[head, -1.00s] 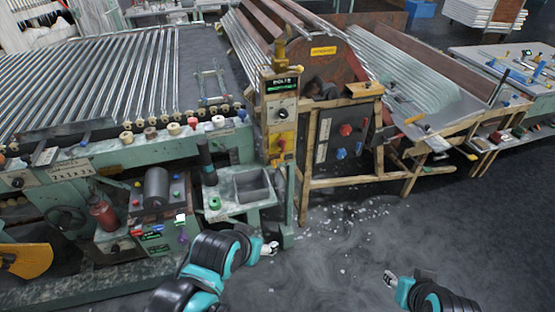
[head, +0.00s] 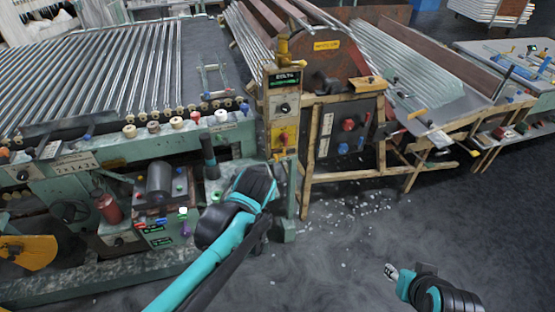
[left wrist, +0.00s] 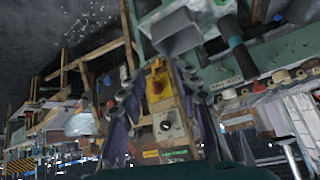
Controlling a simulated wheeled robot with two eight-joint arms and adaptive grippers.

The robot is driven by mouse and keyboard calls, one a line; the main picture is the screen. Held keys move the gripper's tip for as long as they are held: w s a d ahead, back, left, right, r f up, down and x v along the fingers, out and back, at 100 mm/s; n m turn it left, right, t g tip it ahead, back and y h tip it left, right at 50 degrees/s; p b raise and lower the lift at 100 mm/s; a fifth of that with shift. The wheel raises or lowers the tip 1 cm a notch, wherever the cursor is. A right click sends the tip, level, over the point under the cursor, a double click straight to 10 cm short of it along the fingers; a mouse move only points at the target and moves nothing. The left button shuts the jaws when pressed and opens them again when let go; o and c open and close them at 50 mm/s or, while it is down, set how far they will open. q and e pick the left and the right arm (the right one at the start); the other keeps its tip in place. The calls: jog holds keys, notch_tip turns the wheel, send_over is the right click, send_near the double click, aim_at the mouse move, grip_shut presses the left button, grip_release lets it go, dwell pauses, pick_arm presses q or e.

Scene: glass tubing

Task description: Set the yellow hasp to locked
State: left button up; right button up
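The yellow hasp (head: 283,138) is on the upright control column (head: 267,118), below a dark round knob (head: 284,109). In the left wrist view the yellow hasp (left wrist: 157,80) with red on it shows between the fingers of my left gripper (left wrist: 153,78). The fingers are apart, one on each side of the hasp and knob panel. I cannot tell whether they touch it. In the head view my left wrist hides most of that gripper. The hasp's exact setting is too small to read. My right gripper (head: 391,271) is low at the right, away from the column, its fingers too small to judge.
The green tube conveyor (head: 110,170) stands left of the column. A wooden-framed machine (head: 345,130) with a dark panel stands right of it. A grey bin and bench below lie partly behind my left arm. The floor at centre right is open, with scattered glass bits.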

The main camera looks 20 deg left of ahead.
aim_at(277, 159)
pick_arm(q)
jog(key=w+a+f+n+t+y, duration=0.1)
jog(key=w+f, duration=0.2)
jog(key=w, duration=0.6)
jog(key=w+a+f+n+y, duration=0.1)
jog(key=w+f+n+y, duration=0.1)
jog(key=w, duration=0.6)
jog(key=w+a+f, duration=0.1)
jog(key=w+f, duration=0.3)
jog(key=f, duration=0.1)
jog(key=w+f+n+t+y, duration=0.1)
jog(key=w+f, duration=0.4)
jog(key=w+a+f+t, duration=0.1)
jog(key=w+f, duration=0.3)
jog(key=f, duration=0.1)
jog(key=shift+w+a+f+n+y+b, duration=0.25)
jog(key=shift+w+a+n+y+b, duration=0.05)
jog(key=shift+w+a+y, duration=0.1)
jog(key=shift+w+a+f, duration=0.15)
jog(key=shift+w+a, duration=0.2)
jog(key=shift+w, duration=0.15)
grip_shut()
